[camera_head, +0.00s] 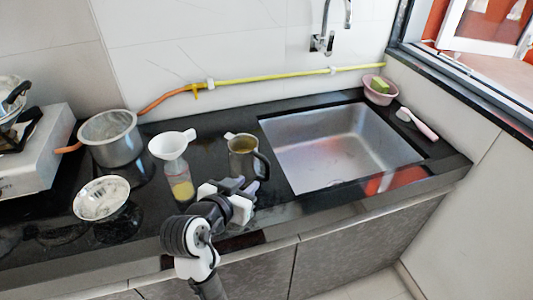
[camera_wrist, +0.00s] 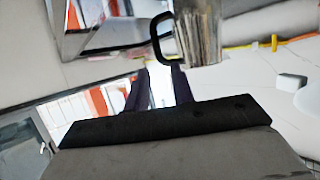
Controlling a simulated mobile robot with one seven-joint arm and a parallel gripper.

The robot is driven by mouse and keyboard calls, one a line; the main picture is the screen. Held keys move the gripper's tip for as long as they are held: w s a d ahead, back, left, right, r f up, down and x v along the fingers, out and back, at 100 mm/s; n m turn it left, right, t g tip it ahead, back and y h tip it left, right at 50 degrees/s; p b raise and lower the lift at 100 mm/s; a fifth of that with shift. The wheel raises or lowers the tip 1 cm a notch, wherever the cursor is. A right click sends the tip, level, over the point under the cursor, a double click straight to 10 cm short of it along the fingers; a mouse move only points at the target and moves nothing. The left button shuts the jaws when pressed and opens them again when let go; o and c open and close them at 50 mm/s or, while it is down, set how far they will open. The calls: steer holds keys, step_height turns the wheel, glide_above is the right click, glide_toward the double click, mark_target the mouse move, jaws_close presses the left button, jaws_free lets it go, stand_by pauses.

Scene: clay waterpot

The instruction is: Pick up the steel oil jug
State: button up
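The steel oil jug (camera_head: 242,158) stands upright on the black counter, left of the sink, with its dark handle on the right side. In the wrist view the jug (camera_wrist: 201,30) is at the top, and its black looped handle (camera_wrist: 155,38) hangs just beyond my fingertips. My gripper (camera_head: 238,186) is in front of the jug at the counter's front side. In the wrist view its two dark fingers (camera_wrist: 160,75) are apart with a bright gap between them, and nothing is held. The gripper partly hides the jug's lower front in the head view.
A bottle (camera_head: 179,181) with a white funnel (camera_head: 172,144) stands left of the jug. A steel pot (camera_head: 110,139) and a bowl (camera_head: 101,198) are farther left. The sink (camera_head: 340,147) opens on the right. A yellow hose (camera_head: 270,79) runs along the back wall.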

mark_target(266, 170)
steer(key=b+x, duration=0.2)
steer(key=x, duration=0.5)
steer(key=shift+w+d+f, duration=0.2)
steer(key=shift+d, duration=0.05)
steer(key=shift+p+x, duration=0.55)
steer(key=shift+x, duration=2.45)
steer(key=shift+d, duration=0.15)
steer(key=shift+c, duration=0.2)
jaws_close()
steer(key=shift+r, duration=0.1)
